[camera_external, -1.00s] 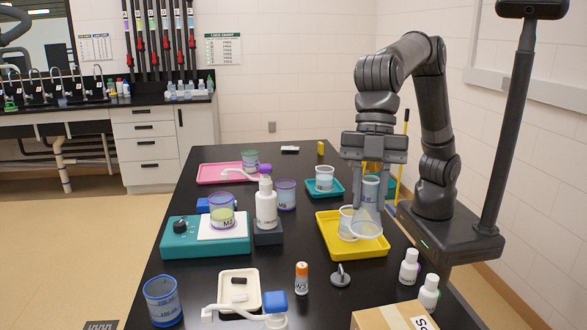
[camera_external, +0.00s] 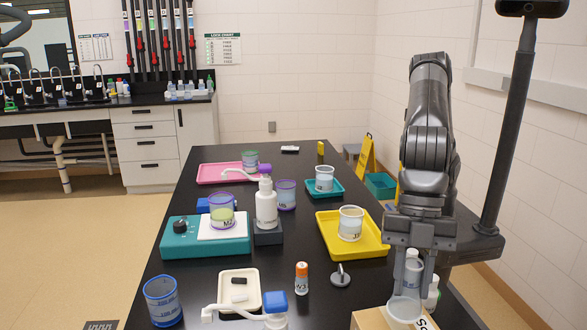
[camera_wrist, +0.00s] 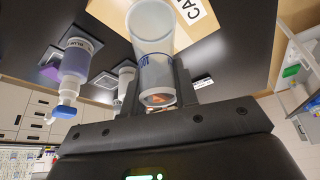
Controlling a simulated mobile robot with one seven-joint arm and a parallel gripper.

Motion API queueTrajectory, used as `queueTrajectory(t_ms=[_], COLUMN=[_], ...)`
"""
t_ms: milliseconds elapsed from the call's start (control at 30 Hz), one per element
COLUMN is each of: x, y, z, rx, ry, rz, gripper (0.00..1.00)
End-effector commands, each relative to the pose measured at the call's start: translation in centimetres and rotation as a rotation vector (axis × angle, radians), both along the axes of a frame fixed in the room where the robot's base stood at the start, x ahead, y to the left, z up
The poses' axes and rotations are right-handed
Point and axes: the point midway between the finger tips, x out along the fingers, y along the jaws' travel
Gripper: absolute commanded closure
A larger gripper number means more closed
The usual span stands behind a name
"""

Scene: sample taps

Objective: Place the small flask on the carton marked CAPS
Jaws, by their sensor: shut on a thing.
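My gripper (camera_external: 412,262) is at the front right, low over the carton, and shut on the small flask (camera_external: 404,307), a clear, wide-bottomed vessel. The flask hangs roughly upright with its base over the carton top; I cannot tell whether it touches. In the wrist view the flask (camera_wrist: 152,40) sits between the fingers (camera_wrist: 157,97) with its wide end toward the carton. The brown carton (camera_external: 372,319) is at the bottom edge, partly cut off.
A yellow tray (camera_external: 375,247) holds a beaker (camera_external: 350,223). A metal-hooked stand (camera_external: 340,276) and an orange-capped bottle (camera_external: 302,278) are to the left. The black table between them is clear.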

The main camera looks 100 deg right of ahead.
Motion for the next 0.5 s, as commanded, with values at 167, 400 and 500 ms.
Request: queueTrajectory(t_ms=[167, 400, 500], x=[0.0, 0.0, 0.0], y=[-0.1, -0.1, -0.1], z=[-2.5, -3.7, -3.7], rx=[-0.003, 0.0, -0.001], ry=[0.001, -0.001, 0.0], rz=[0.0, 0.0, 0.0], gripper=[0.95, 0.95, 0.95])
